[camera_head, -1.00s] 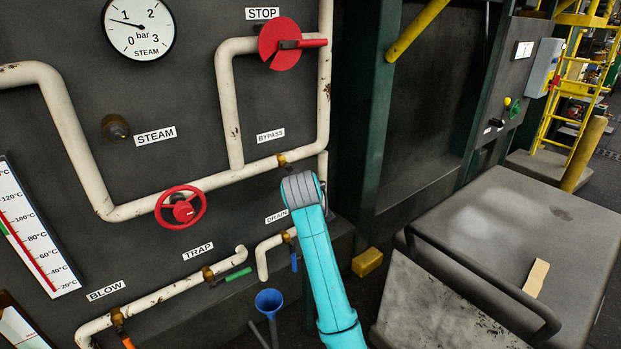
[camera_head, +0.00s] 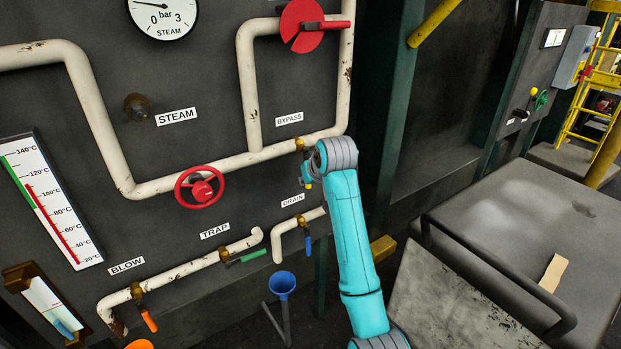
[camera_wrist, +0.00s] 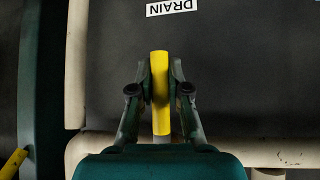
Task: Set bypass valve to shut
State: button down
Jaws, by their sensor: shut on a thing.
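The bypass valve has a brass body (camera_head: 300,144) on the horizontal cream pipe, below the BYPASS label (camera_head: 289,118). Its yellow lever (camera_wrist: 160,92) is between the two fingers of my gripper (camera_wrist: 160,80) in the wrist view, and my gripper is shut on it. There the lever stands across the pipe, towards the upside-down DRAIN label (camera_wrist: 172,7). In the head view only a small yellow piece of the lever (camera_head: 308,186) shows below my gripper (camera_head: 310,175). My wrist hides part of the valve area.
A blue-handled drain valve (camera_head: 308,245) sits just below my gripper. A red handwheel (camera_head: 201,188) is to the left, above a green trap lever (camera_head: 253,256). A blue funnel (camera_head: 282,284) stands below. A grey platform with a rail (camera_head: 540,225) is at right.

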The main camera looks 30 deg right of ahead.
jog(key=shift+a, duration=0.1)
dwell(0.3)
jog(key=c, duration=1.1)
grip_release()
jog(key=v, duration=1.2)
